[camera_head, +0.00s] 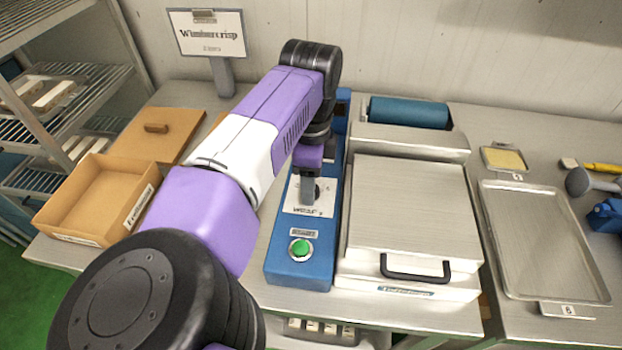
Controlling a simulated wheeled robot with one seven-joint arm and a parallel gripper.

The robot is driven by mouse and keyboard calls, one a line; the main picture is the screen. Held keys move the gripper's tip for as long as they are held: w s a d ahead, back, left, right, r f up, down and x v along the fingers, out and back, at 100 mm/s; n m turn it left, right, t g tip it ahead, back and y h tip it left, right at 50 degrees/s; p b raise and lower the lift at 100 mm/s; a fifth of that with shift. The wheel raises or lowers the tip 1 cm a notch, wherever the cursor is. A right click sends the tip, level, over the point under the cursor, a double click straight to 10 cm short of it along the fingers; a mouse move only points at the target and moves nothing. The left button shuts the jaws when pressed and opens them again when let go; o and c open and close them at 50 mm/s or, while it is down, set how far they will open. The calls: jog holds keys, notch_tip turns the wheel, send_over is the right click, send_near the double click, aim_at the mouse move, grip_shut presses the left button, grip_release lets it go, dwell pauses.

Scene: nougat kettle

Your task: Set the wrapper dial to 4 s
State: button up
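The wrapper is a blue panel (292,263) next to a pale box with a lid. Its dial sits on a white scale plate (325,205) in the middle of the panel, with a green button (299,248) in front of it. My gripper (308,198) points down over the dial plate, at or just above the dial. It covers most of the dial, so the pointer setting cannot be read. The finger gap is too small to make out, and I cannot tell whether the fingers touch the knob.
The lidded pale box (415,215) with a black handle stands right of the panel, a blue roll (408,112) behind it. An open cardboard box (62,205) is at the left. A metal tray (545,240) lies at the right. My arm crosses above the table's left half.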

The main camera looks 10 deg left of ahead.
jog(key=shift+r, duration=0.1)
notch_tip(320, 180, up, 8)
jog(key=p, duration=0.5)
jog(key=shift+f, duration=0.2)
